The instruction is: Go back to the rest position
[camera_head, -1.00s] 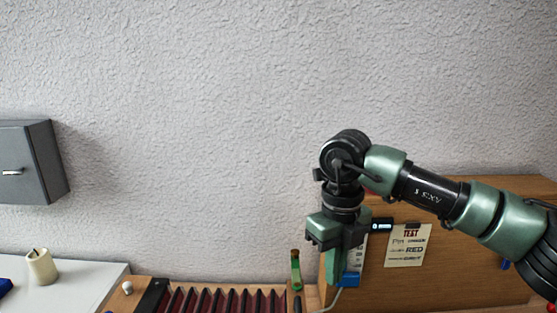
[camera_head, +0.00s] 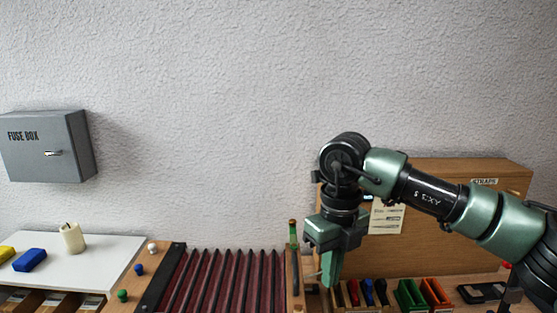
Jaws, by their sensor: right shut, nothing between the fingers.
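My right gripper (camera_head: 331,268) hangs pointing down from the right arm, in front of the wooden panel's left end. Its green fingers are shut with nothing between them. My left gripper is not in view.
A wooden panel (camera_head: 455,240) stands at the right, with green (camera_head: 408,293) and orange (camera_head: 436,292) bins in front. A white surface (camera_head: 95,262) at the left holds a blue block (camera_head: 30,260) and a cream candle-like piece (camera_head: 72,238). A grey fuse box (camera_head: 45,147) hangs on the wall.

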